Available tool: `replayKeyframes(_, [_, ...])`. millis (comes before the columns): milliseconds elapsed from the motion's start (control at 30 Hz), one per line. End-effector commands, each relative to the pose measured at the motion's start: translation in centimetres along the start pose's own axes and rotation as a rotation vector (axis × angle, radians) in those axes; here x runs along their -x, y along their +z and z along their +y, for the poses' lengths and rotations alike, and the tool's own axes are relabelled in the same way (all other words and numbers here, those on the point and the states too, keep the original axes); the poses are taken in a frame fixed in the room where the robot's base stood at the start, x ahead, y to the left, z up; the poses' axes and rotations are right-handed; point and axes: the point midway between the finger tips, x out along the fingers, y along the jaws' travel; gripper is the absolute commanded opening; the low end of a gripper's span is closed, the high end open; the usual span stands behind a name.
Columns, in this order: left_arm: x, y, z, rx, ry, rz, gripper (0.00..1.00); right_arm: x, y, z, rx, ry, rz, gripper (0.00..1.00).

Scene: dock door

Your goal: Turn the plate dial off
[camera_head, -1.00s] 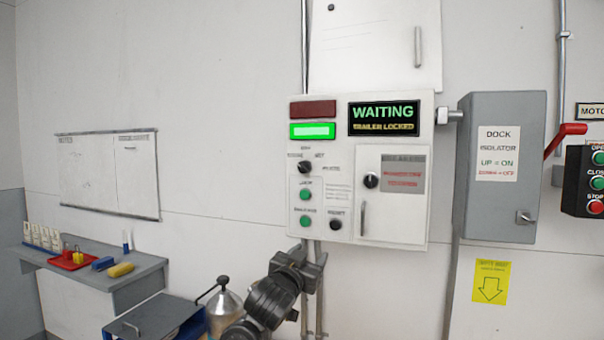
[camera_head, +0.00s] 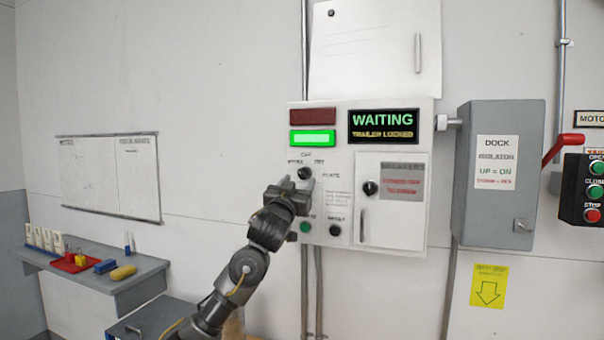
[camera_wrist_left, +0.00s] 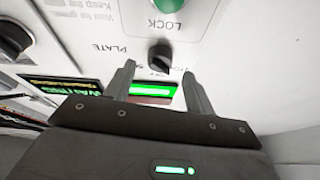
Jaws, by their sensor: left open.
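The plate dial (camera_head: 304,172) is a small black knob on the white control box, below the lit green lamp, with small lettering around it. It also shows in the wrist view (camera_wrist_left: 160,55), near the word PLATE. I cannot tell for certain which mark it points to. My left gripper (camera_head: 291,184) is open in front of the box, just below and left of the dial, hiding part of the buttons beneath. In the wrist view its two fingers (camera_wrist_left: 159,74) stand apart, with the dial just beyond their tips and nothing between them. My right gripper is out of view.
A display (camera_head: 384,126) reads WAITING, TRAILER LOCKED. A breaker door (camera_head: 392,220) with another black knob (camera_head: 371,188) is to the right. The grey isolator box (camera_head: 500,210) has a red lever (camera_head: 563,148). A shelf (camera_head: 140,285) with small items stands left.

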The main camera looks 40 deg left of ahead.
Motion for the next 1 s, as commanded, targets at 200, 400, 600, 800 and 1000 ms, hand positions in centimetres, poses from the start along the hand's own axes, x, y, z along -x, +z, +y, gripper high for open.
replayKeyframes(200, [-2.6, -0.1, 0.0, 0.000, -0.001, -0.001, 0.54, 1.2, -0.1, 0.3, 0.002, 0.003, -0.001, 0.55])
replayKeyframes(400, [-3.1, 0.0, 0.0, 0.000, 0.000, 0.000, 0.54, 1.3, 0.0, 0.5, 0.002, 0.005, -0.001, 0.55])
replayKeyframes(600, [-3.1, 0.1, 0.0, 0.000, 0.000, -0.001, 0.52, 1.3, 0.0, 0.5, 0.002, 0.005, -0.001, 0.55])
replayKeyframes(800, [-3.1, 0.1, 0.0, 0.000, 0.000, -0.001, 0.26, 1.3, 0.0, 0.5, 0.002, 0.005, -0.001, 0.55])
replayKeyframes(1000, [-3.0, 0.0, 0.2, -0.002, 0.002, -0.001, 0.10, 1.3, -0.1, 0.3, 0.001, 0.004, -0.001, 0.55])
